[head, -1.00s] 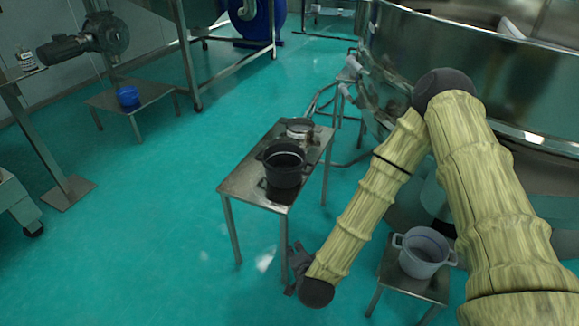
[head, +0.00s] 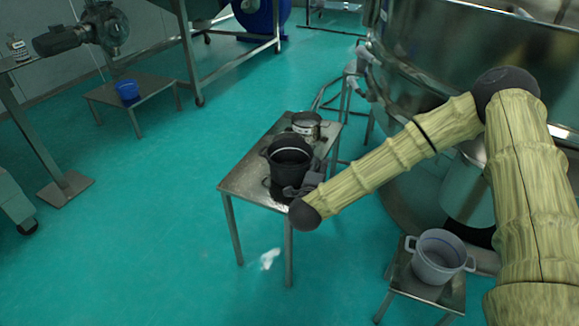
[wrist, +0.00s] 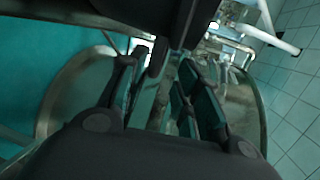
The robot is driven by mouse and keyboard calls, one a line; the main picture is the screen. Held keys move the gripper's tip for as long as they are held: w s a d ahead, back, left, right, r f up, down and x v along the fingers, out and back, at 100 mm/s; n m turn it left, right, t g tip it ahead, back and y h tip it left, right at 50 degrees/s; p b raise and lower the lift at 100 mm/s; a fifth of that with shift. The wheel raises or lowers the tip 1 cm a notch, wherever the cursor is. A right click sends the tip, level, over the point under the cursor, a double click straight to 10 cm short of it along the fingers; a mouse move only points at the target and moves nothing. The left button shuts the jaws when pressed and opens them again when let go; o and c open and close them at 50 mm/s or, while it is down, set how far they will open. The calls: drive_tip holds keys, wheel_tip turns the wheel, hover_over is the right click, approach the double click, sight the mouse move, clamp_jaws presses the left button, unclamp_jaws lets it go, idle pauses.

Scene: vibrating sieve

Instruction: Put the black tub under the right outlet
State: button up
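The black tub (head: 288,168) stands upright on a steel table in the middle of the head view. My gripper (head: 302,188) is low at the tub's near right side, overlapping its lower edge in the picture; I cannot tell whether they touch. In the wrist view my gripper's fingers (wrist: 165,88) are spread apart, with a dark shape across the top that may be the tub. The large steel sieve (head: 430,75) fills the right. A pale cylindrical part (head: 464,188) shows below it, partly behind my arm; I cannot tell whether it is the right outlet.
A steel pot (head: 307,124) stands behind the tub on the same table (head: 238,183). A grey two-handled tub (head: 437,258) sits on a low stand at the lower right, below my arm. A blue container (head: 127,90) is on a far table.

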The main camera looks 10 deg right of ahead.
sight(320, 162)
drive_tip(key=b+x, duration=0.1)
drive_tip(key=x, duration=0.2)
drive_tip(key=shift+w+f, duration=0.15)
drive_tip(key=shift+w, duration=0.25)
drive_tip(key=shift+w+d+b, duration=0.2)
drive_tip(key=shift+w+b, duration=0.1)
drive_tip(key=shift+w, duration=0.35)
